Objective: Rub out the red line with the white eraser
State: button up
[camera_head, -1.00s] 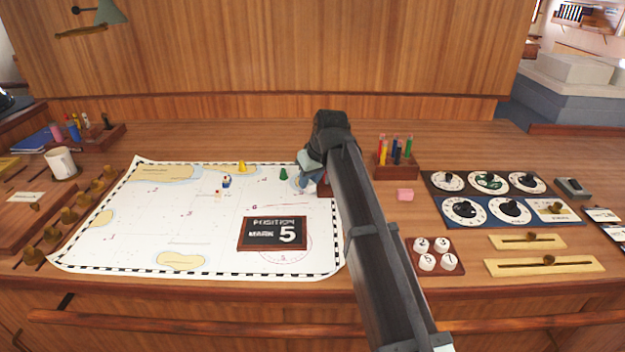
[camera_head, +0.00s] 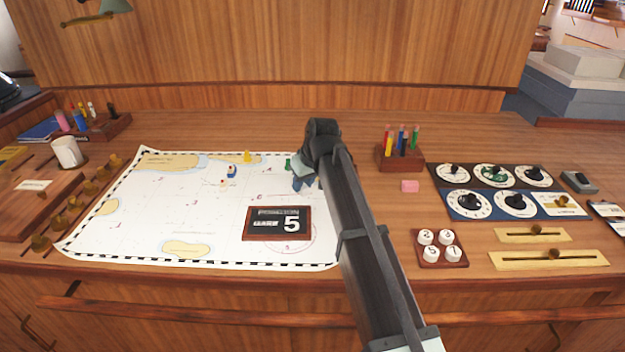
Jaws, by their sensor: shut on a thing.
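The white chart (camera_head: 120,225) lies on the wooden desk with small reddish marks and a red circle (camera_head: 310,248) near its lower right. I cannot single out the red line at this size. My gripper (camera_head: 304,184) points down over the chart's right part, just nearer than the green pawn (camera_head: 288,164). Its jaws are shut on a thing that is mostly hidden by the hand. The white eraser shows nowhere else, so I take it as the held thing. I cannot tell whether it touches the chart.
Yellow (camera_head: 247,157) and blue-white (camera_head: 231,171) pieces stand to the left. A pink block (camera_head: 410,186), pen holder (camera_head: 400,158) and dial panels (camera_head: 469,205) are to the right.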

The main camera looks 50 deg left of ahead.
jog(key=s+a, duration=0.4)
jog(key=s, duration=0.1)
jog(key=s+a, duration=0.2)
jog(key=s, duration=0.1)
jog(key=shift+a, duration=0.2)
jog(key=shift+w+d, duration=0.75)
jog(key=shift+w, duration=0.15)
jog(key=shift+w+d, duration=1.15)
jog(key=shift+w, duration=0.3)
jog(key=shift+w+d, duration=1.15)
jog(key=shift+w, duration=0.35)
jog(key=shift+w+d, duration=1.15)
jog(key=shift+w, duration=0.3)
jog(key=shift+f, duration=0.4)
jog(key=shift+s+a, duration=0.7)
jog(key=shift+s, duration=0.2)
jog(key=shift+s+a, duration=0.7)
jog(key=shift+s, duration=0.15)
